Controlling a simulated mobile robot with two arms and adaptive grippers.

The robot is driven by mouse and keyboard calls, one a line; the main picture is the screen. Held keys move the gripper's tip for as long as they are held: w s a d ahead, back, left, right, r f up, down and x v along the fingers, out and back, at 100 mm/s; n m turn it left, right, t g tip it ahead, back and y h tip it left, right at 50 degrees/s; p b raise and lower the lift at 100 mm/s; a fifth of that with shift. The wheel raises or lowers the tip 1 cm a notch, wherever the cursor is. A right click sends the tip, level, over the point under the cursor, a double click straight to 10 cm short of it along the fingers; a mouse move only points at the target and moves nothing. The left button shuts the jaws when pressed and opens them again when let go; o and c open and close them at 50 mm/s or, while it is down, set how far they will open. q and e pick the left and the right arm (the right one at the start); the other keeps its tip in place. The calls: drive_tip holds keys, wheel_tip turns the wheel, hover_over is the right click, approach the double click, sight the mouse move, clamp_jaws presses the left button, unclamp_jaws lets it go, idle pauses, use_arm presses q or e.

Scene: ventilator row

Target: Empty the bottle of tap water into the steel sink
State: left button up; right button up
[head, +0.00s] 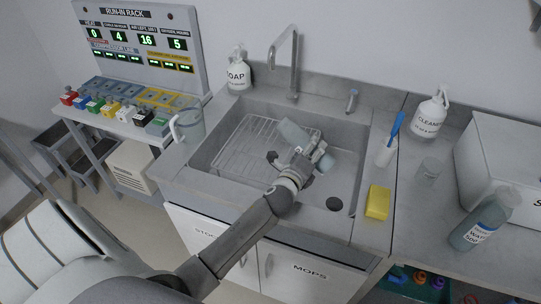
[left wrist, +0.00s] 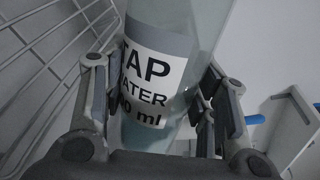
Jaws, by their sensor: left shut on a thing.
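The bottle of tap water (head: 293,133) is a pale blue-grey bottle held tilted over the steel sink (head: 345,185). In the left wrist view the bottle (left wrist: 172,60) shows a white and grey label reading TAP WATER. My left gripper (head: 301,158) is shut around the bottle, with a finger on each side of it in the left wrist view (left wrist: 160,110). Part of the bottle is hidden behind the fingers. I cannot tell how much water is in it or whether any is flowing. My right gripper is not in view.
A wire rack (head: 238,150) fills the sink's left part; a drain (head: 334,204) is at the lower right. A tap (head: 294,70) rises behind.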

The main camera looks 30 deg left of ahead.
use_arm(q)
drive_tip(key=shift+d+r+n, duration=0.1)
drive_tip(key=shift+n, duration=0.2)
drive_tip(key=shift+d+f+n+b, duration=0.2)
drive_tip(key=shift+f+n+b, duration=0.4)
drive_tip(key=shift+n, duration=0.1)
idle(0.5)
drive_tip(key=shift+a+r+n+h, duration=0.15)
drive_tip(key=shift+a+n+h, duration=0.35)
drive_tip(key=shift+n, duration=0.3)
idle(0.4)
drive_tip(key=shift+a+f+n, duration=0.15)
drive_tip(key=shift+f+n, duration=0.45)
drive_tip(key=shift+n, duration=0.1)
idle(1.4)
drive_tip(key=shift+a+n+h+p, duration=0.15)
drive_tip(key=shift+n+h+p, duration=0.15)
drive_tip(key=shift+n+p, duration=0.3)
idle(2.6)
